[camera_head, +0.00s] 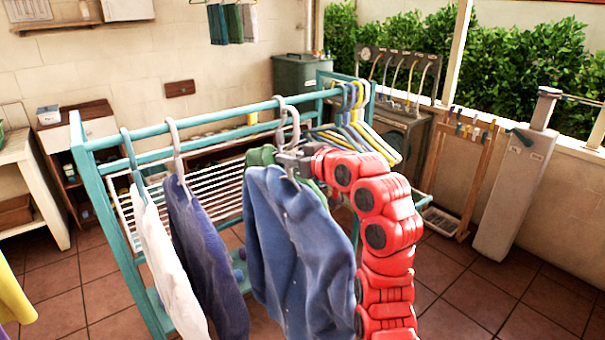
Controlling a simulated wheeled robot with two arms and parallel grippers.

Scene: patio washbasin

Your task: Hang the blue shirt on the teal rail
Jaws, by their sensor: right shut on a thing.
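The teal rail (230,113) is the top bar of a teal drying rack and runs from the left to the back right. The blue shirt (300,250) hangs upright on a grey hanger (295,118) in the middle, in front of a green garment (261,155). My right gripper (291,161) is shut on the hanger near the shirt's collar. Two grey hooks overlap at the rail here, and I cannot tell whether the shirt's hook is over the rail or just in front of it. My left gripper is not in view.
A white garment (165,265) and a dark blue garment (207,255) hang on the rail to the left. Several empty coloured hangers (360,125) crowd its right end. A bare stretch of rail lies between the dark blue garment and the shirt.

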